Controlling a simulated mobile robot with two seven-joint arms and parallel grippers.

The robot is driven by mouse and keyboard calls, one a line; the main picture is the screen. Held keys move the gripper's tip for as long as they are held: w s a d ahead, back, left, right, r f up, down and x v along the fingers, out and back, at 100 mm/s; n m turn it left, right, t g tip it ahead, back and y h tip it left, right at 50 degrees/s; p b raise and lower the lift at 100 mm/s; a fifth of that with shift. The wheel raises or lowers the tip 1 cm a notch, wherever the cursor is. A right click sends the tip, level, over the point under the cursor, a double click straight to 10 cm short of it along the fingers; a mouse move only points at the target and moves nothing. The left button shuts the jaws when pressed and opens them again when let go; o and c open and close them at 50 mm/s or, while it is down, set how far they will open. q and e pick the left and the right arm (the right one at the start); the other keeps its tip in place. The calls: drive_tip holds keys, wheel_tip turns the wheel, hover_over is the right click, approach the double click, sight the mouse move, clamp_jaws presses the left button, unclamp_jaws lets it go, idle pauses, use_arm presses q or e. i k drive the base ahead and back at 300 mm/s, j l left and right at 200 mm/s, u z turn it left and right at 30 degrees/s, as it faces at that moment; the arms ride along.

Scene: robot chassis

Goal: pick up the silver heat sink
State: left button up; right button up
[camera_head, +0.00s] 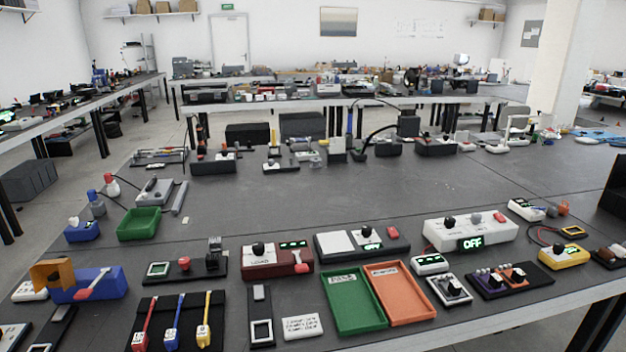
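I cannot clearly pick out a silver heat sink in the head view; many parts on the bench are small at this distance. A grey block with a dark top (157,191) sits at the left of the bench, beside a grey bar (180,197), but I cannot tell whether either is the heat sink. Neither of my grippers is in view.
The dark bench (290,205) is clear in its middle. A green tray (353,303) and an orange tray (401,294) lie side by side at the front. A smaller green bin (139,224) stands left. A white box reading OFF (470,232) stands right.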

sight(215, 245)
drive_tip(key=i+l, duration=0.15)
drive_tip(key=l, duration=0.2)
drive_tip(key=i+l, duration=0.15)
drive_tip(key=l, duration=0.2)
drive_tip(key=i+l, duration=0.15)
drive_tip(key=l, duration=0.15)
drive_tip(key=i+l, duration=0.15)
drive_tip(key=l, duration=0.2)
drive_tip(key=i+l, duration=0.15)
drive_tip(key=l, duration=0.2)
drive_tip(key=k+u, duration=0.1)
drive_tip(key=u, duration=1.35)
